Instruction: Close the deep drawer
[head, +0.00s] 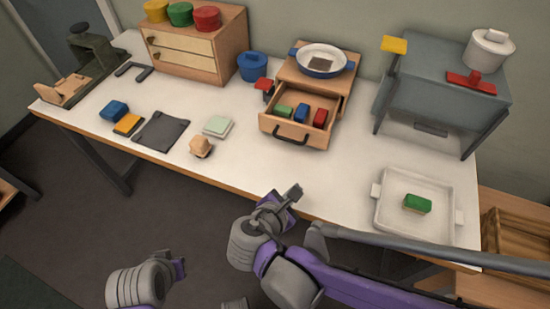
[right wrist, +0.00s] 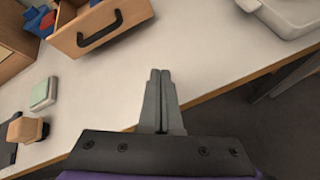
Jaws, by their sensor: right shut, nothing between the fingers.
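The deep drawer (head: 268,124) stands pulled out of a small wooden cabinet (head: 345,87) at the middle back of the table in the head view. Its front has a dark handle (head: 291,140), and it holds a green, a blue and a red block. In the right wrist view the drawer front (right wrist: 120,14) and handle (right wrist: 100,30) show at top left. My right gripper (head: 296,191) is shut and empty near the table's front edge, in front of the drawer and apart from it; its fingers (right wrist: 160,72) touch in the wrist view. My left gripper (head: 180,269) shows only partly at the bottom.
A pan (head: 322,60) sits on the cabinet. A wooden cabinet with pale drawer fronts (head: 180,50) stands at left, a grey stand (head: 440,100) at right. A white tray (head: 385,205) with a green block lies front right. A tan block (head: 201,147) and pale pad (head: 217,126) lie left of the drawer.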

